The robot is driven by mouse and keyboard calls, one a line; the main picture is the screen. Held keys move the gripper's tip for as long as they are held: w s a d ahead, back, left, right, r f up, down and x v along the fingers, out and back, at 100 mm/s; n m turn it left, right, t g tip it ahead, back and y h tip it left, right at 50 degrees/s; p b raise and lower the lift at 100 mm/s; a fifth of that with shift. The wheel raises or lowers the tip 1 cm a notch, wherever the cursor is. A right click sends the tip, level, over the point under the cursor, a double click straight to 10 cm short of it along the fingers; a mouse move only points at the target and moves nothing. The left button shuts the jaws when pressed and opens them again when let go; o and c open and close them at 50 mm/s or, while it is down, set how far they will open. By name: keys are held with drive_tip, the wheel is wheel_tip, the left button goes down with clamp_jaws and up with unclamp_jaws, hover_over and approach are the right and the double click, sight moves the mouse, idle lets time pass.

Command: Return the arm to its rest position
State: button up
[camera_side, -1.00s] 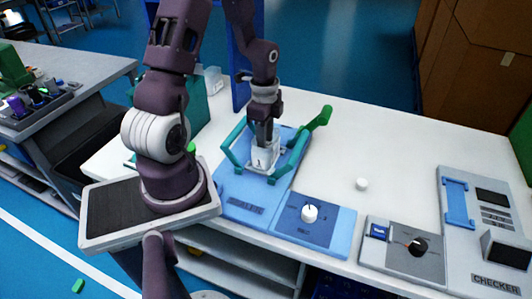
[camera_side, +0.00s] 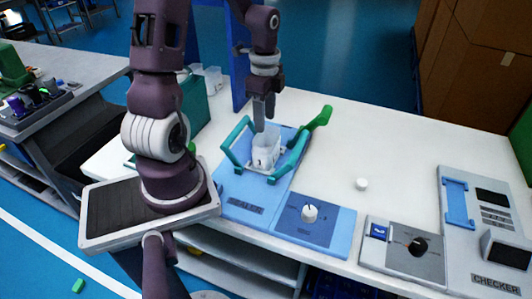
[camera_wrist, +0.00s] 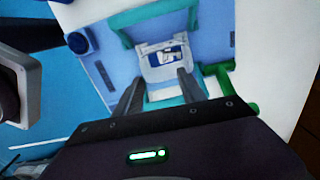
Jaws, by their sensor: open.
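My gripper (camera_side: 264,112) is above the blue sealer station (camera_side: 240,205), pointing down. In the wrist view my gripper (camera_wrist: 160,88) has its two dark fingers spread apart with nothing between them. A white, translucent container (camera_side: 265,150) stands upright in the sealer between its green clamp arms (camera_side: 232,145). In the wrist view the container (camera_wrist: 168,62) shows ahead of the fingertips. The fingertips are just above the container in the side view, apparently clear of it.
A green-handled lever (camera_side: 318,120) rises right of the sealer. A small white cap (camera_side: 361,184) lies on the open white table. A blue post (camera_side: 238,60) stands behind.

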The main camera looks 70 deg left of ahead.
drive_tip(key=s+d+r+n+t+y, duration=0.25)
drive_tip(key=d+r+n, duration=0.25)
drive_tip(key=d+r, duration=0.75)
drive_tip(key=s+d+r+n+t+h, duration=0.2)
drive_tip(key=s+d+r+n+t, duration=0.1)
drive_tip(key=s+d, duration=0.4)
drive_tip(key=shift+s+r+n, duration=0.55)
drive_tip(key=shift+r+n, duration=0.1)
drive_tip(key=shift+n, duration=0.05)
